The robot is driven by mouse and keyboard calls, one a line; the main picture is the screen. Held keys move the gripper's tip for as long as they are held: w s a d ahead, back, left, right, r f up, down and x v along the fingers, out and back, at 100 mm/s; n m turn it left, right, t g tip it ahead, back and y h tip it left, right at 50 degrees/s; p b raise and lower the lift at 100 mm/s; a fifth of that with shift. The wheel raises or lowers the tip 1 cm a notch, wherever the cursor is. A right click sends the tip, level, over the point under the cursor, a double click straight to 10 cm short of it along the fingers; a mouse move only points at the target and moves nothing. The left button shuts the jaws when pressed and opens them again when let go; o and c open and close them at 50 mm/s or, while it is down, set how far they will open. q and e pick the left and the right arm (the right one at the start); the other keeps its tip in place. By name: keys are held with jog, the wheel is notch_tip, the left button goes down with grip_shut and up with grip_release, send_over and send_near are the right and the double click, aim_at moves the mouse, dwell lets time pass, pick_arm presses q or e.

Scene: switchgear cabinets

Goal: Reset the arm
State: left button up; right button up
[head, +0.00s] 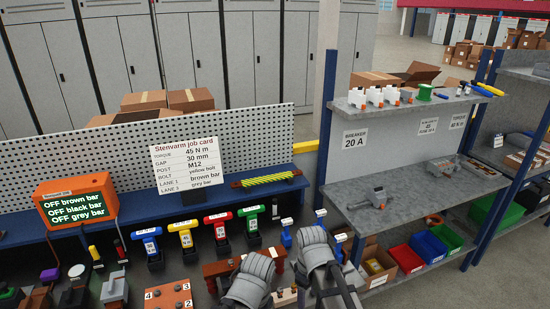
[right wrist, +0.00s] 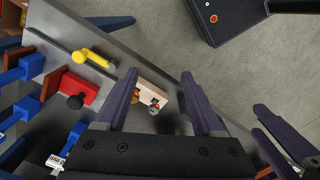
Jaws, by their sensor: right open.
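My right gripper (right wrist: 163,78) is open in the right wrist view, its two dark purple fingers apart above the bench edge. A pale block with orange and grey parts (right wrist: 150,92) shows between the fingers; I cannot tell any contact. More purple fingers at the right edge look like my left gripper (right wrist: 264,122); its opening is unclear. In the head view two grey arm links come in at the bottom centre, and no fingertips can be made out. The job card (head: 186,162) stands on the bench. The orange display (head: 76,204) reads OFF for the brown, black and grey bars.
Blue, yellow, red and green handled tools (head: 185,236) stand in a row on the bench. A grey shelf unit (head: 400,208) with breakers and bins stands at the right.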

jog(key=s+a+f+m+b, duration=0.3)
jog(key=s+m, duration=0.3)
jog(key=s, duration=0.2)
jog(key=shift+s+a+f+h+b, duration=0.25)
jog(key=shift+s+f+h+b, duration=0.15)
jog(key=shift+f, duration=0.35)
dwell(1.1)
